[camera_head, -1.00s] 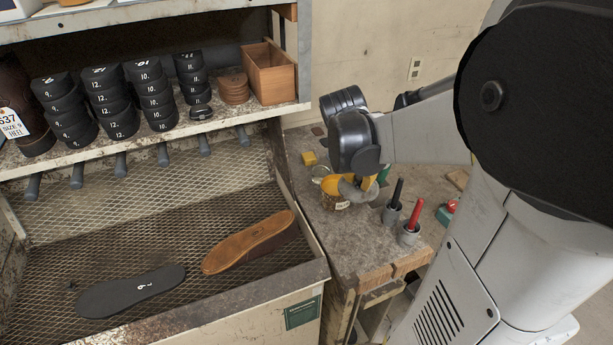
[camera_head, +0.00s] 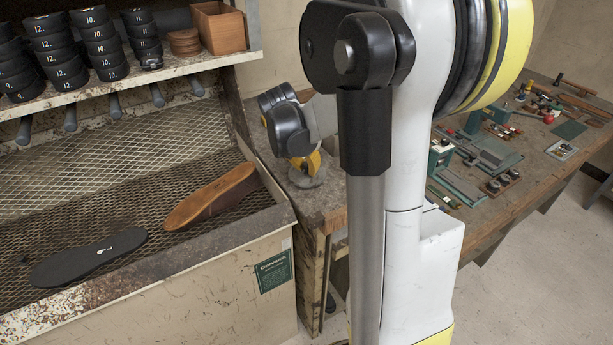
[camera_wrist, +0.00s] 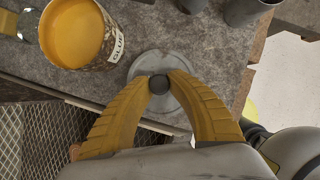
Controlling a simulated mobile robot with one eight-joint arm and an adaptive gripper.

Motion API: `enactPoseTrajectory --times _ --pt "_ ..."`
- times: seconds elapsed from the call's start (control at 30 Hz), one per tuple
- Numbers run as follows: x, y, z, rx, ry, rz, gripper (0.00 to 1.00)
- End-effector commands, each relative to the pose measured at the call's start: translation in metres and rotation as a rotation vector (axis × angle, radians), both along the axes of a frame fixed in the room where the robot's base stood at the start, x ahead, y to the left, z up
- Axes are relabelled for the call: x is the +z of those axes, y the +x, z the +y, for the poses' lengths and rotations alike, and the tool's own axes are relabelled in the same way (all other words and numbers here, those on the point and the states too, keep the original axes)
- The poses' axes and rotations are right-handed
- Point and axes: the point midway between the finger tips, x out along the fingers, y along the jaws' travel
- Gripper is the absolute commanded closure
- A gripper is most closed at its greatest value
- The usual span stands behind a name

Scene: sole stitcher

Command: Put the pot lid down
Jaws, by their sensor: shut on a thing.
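The pot lid (camera_wrist: 174,100) is a round grey metal disc with a dark knob (camera_wrist: 158,84). In the wrist view my gripper (camera_wrist: 159,82) is shut on the knob, with a yellow finger on each side. The lid is over the bench top near its edge; I cannot tell whether it touches the surface. In the head view my gripper (camera_head: 308,162) points down at the lid (camera_head: 309,182), partly behind my arm. The glue pot (camera_wrist: 78,34) stands open beside the lid, at upper left in the wrist view, with yellow-orange glue inside.
Grey holders (camera_wrist: 243,10) stand on the bench (camera_wrist: 140,20) beyond the lid. A mesh tray (camera_head: 110,200) with a black sole (camera_head: 88,256) and a brown sole (camera_head: 210,195) is left of the bench. A tool-covered workbench (camera_head: 530,160) is at right.

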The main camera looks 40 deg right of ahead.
Motion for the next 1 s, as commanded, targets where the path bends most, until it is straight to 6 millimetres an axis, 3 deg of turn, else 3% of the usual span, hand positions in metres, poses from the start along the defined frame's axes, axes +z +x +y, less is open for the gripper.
enactPoseTrajectory --times 0.1,0.47,0.5,0.57,0.87,1.0 --pt "-0.020 0.000 0.000 0.000 0.000 0.000 1.00" --pt "-0.023 0.000 0.000 0.000 0.000 0.000 1.00" --pt "-0.023 0.000 0.000 0.000 0.000 0.000 0.75" --pt "-0.022 0.000 0.000 0.000 0.000 0.000 0.59" --pt "-0.021 0.000 0.000 0.000 0.000 0.000 0.59" --pt "-0.008 -0.001 0.004 0.001 0.000 0.000 0.59"
